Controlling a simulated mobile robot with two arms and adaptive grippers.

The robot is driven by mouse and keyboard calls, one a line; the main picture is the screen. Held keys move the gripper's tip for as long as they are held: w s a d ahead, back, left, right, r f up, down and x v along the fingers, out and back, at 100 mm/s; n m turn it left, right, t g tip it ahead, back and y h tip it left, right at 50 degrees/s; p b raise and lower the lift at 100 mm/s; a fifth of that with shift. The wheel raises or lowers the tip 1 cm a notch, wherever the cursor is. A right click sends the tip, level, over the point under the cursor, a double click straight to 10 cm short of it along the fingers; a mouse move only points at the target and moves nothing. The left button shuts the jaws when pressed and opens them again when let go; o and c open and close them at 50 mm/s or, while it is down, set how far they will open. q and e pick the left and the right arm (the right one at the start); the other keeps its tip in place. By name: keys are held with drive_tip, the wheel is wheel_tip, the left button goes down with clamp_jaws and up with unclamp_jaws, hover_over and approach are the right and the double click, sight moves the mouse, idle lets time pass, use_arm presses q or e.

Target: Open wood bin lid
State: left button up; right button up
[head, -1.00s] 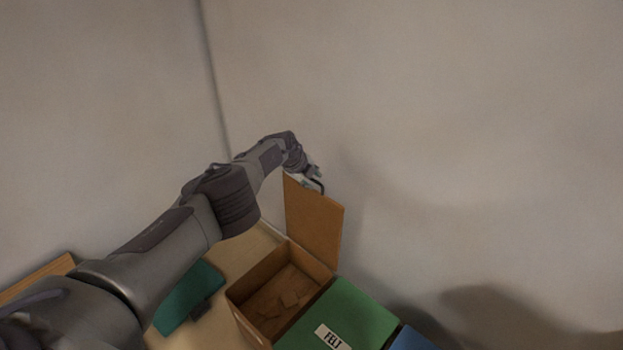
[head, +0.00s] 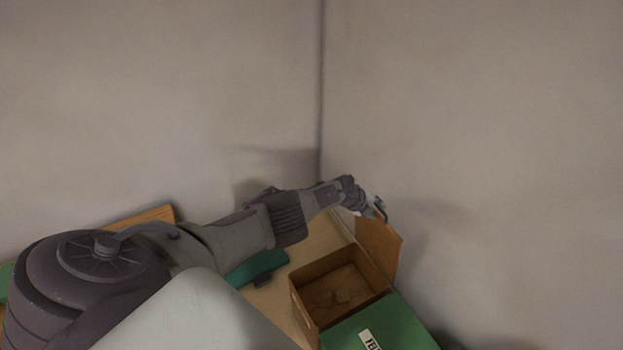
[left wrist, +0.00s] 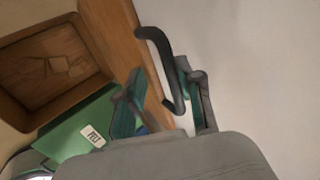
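Several flat wooden pieces lie inside; the bin also shows in the left wrist view (left wrist: 22,107). My left gripper (head: 377,207) is at the lid's upper end. In the left wrist view its teal-padded fingers (left wrist: 160,100) are apart, with the lower end of the black lid handle (left wrist: 158,48) between them. I cannot tell whether they touch the handle. My right gripper is not in view.
A green bin with a FELT label (head: 395,325) stands beside the wood bin. A teal object (head: 258,268) lies on the table (head: 318,241) left of the wood bin. Walls rise close behind the lid and the table.

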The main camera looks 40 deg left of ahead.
use_arm(q)
drive_tip(key=s+a+f+b, duration=0.3)
drive_tip(key=s+f, duration=0.3)
drive_tip(key=s, duration=0.4)
drive_tip(key=s+a+f+t+b, duration=0.1)
drive_tip(key=s+a+f+b, duration=0.1)
drive_tip(key=s+a+f, duration=0.4)
drive_tip(key=s, duration=0.4)
drive_tip(key=shift+s+b, duration=0.15)
drive_tip(key=shift+b, duration=0.25)
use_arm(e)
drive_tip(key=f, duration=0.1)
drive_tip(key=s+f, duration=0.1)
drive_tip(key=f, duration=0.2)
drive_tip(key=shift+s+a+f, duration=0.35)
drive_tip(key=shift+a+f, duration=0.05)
